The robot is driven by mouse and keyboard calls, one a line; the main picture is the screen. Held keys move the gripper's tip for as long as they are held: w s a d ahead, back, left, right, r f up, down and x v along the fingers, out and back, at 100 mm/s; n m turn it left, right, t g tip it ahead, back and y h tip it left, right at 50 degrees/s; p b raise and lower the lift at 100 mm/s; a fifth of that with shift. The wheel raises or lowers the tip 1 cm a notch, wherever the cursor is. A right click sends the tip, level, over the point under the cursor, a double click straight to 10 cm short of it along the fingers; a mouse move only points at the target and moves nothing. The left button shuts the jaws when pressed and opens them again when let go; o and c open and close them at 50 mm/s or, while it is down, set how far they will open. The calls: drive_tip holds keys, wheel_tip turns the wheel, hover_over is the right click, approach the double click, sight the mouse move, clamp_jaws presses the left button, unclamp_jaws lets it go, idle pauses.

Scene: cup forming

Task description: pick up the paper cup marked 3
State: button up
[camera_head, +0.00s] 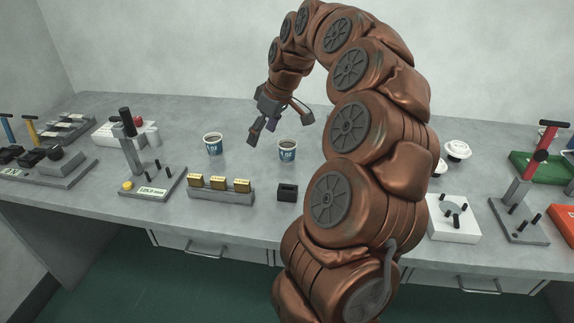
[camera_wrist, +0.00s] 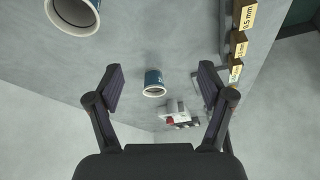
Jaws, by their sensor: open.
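Two blue-and-white paper cups stand upright on the grey bench in the head view: a left cup (camera_head: 213,146) and a right cup (camera_head: 287,151). Both have printed labels, but I cannot read a 3 on either. My gripper (camera_head: 280,129) is open and empty, above and just behind the right cup. In the wrist view my gripper (camera_wrist: 160,78) has its fingers spread wide, and a blue cup (camera_wrist: 154,88) shows between them, farther off. A nearer cup (camera_wrist: 75,14) is cut off at the top left. Neither cup is held.
A grey block with gold-labelled pieces (camera_head: 219,186) and a small black block (camera_head: 287,192) lie at the front of the bench (camera_head: 240,215). A lever press (camera_head: 140,165) stands left. White round items (camera_head: 457,150), a white fixture (camera_head: 453,226) and another press (camera_head: 520,200) are right.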

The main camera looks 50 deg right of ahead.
drive_tip(key=b, duration=0.2)
approach(285, 151)
drive_tip(key=shift+m+t+h, duration=0.3)
drive_tip(key=shift+h, duration=0.1)
drive_tip(key=w+f, duration=0.1)
drive_tip(key=d+f, duration=0.1)
drive_tip(key=f, duration=0.1)
drive_tip(key=w+d+f, duration=0.1)
drive_tip(key=shift+w+f, duration=0.2)
drive_tip(key=shift+w, duration=0.1)
drive_tip(key=shift+d+f, duration=0.15)
drive_tip(key=shift+f, duration=0.1)
drive_tip(key=shift+a+p+x, duration=0.1)
drive_tip(key=shift+a+x, duration=0.1)
drive_tip(key=shift+x, duration=1)
drive_tip(key=shift+a+p+x, duration=0.1)
drive_tip(key=shift+a+x, duration=0.05)
drive_tip(key=shift+x, duration=1.1)
drive_tip(key=shift+a+p+x, duration=0.1)
drive_tip(key=shift+a+x, duration=0.1)
drive_tip(key=shift+x, duration=1)
drive_tip(key=shift+w+r, duration=0.1)
drive_tip(key=shift+c, duration=0.3)
drive_tip(key=c, duration=0.8)
drive_tip(key=shift+c, duration=0.2)
